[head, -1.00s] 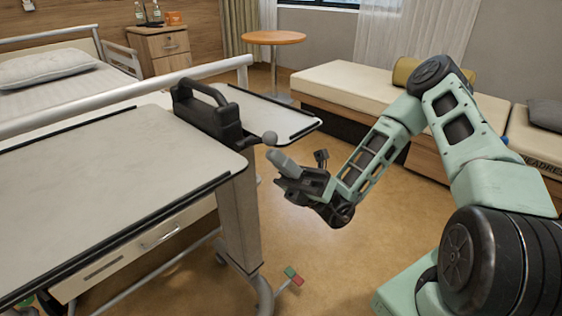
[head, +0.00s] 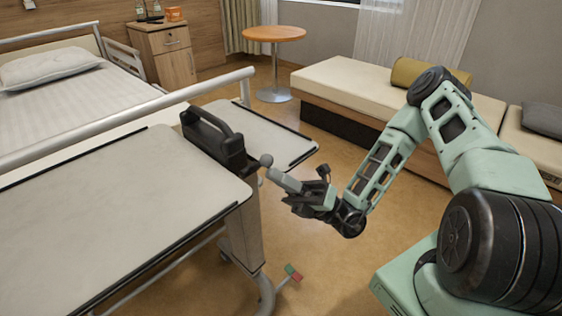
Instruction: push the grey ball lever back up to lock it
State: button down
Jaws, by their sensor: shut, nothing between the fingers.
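The grey ball lever (head: 266,160) sticks out from the right end of the black handle housing (head: 215,140) at the edge of the overbed table (head: 120,205). My gripper (head: 275,176) is shut and empty, its grey fingertips pointing left. The tips are just below and to the right of the ball, very close to it in the picture. I cannot tell whether they touch it. Part of the lever's arm is hard to make out behind the ball and fingertips.
The bed with a pillow (head: 50,67) and its white rail (head: 110,120) lie behind the table. A second table leaf (head: 270,140) lies just beyond the housing. A bench (head: 350,88) and a round table (head: 273,34) stand farther back. Open floor lies beneath my arm.

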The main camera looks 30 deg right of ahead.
jog(key=r+m+h+p, duration=0.1)
jog(key=m+h+p, duration=0.1)
jog(key=p, duration=0.2)
jog(key=w+r+m+t+h+p, duration=0.1)
jog(key=r+m+h+p, duration=0.1)
jog(key=p, duration=0.3)
jog(key=w+r+m+t+h+p, duration=0.1)
jog(key=m+h+p, duration=0.1)
jog(key=p, duration=0.3)
jog(key=shift+a+r+m, duration=0.3)
jog(key=shift+r+m, duration=0.1)
jog(key=m+h+p, duration=0.1)
jog(key=p, duration=0.1)
jog(key=w+h+p, duration=0.1)
jog(key=p, duration=0.2)
jog(key=shift+a+r+m, duration=0.15)
jog(key=shift+r+m, duration=0.1)
jog(key=shift+m, duration=0.15)
jog(key=shift+w+a+m+h+p, duration=0.1)
jog(key=shift+w+m+h+p, duration=0.25)
jog(key=shift+p, duration=0.3)
jog(key=shift+f, duration=0.1)
